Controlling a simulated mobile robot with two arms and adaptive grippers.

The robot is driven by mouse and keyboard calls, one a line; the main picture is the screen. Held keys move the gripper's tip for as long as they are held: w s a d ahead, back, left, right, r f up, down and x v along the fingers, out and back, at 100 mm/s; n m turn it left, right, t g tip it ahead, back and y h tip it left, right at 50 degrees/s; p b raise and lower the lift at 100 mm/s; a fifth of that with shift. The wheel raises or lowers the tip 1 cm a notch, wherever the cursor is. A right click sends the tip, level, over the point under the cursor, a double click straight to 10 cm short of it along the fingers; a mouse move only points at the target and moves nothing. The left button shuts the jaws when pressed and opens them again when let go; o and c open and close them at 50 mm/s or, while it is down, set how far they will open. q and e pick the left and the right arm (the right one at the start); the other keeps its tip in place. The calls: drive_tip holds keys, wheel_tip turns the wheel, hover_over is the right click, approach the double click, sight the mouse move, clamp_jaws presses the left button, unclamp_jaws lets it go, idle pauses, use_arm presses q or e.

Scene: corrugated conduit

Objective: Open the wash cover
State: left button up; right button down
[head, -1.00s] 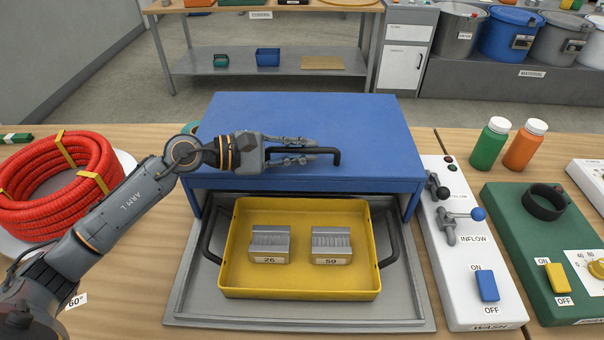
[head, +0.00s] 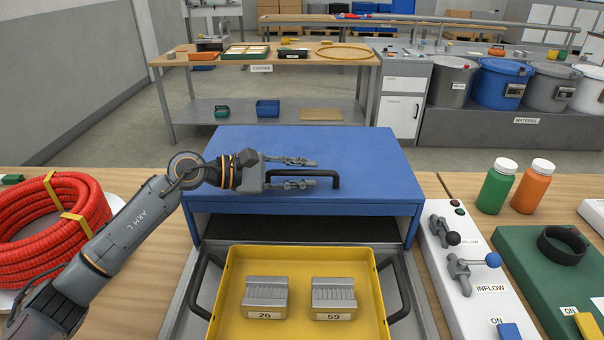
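The blue wash cover (head: 370,165) stands on the table behind a yellow tray. Its front side has a dark gap beneath the blue front edge. A black handle (head: 328,174) sits on the cover's top near the front. My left gripper (head: 312,173) is over the cover from the left, its fingers spread, one on the far side of the handle bar and one on the near side. It is open and not clamped on the handle. My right gripper is not in view.
The yellow tray (head: 232,300) holds two grey blocks marked 26 and 59 (head: 333,297). A white wash panel with levers (head: 436,240) stands to the right. A red conduit coil (head: 40,225) lies at left. Green (head: 495,190) and orange bottles (head: 532,190) stand at right.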

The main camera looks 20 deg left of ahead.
use_arm(q)
drive_tip(key=v, duration=1.2)
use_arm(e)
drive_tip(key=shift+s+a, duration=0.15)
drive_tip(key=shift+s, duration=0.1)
use_arm(q)
drive_tip(key=shift+r, duration=0.15)
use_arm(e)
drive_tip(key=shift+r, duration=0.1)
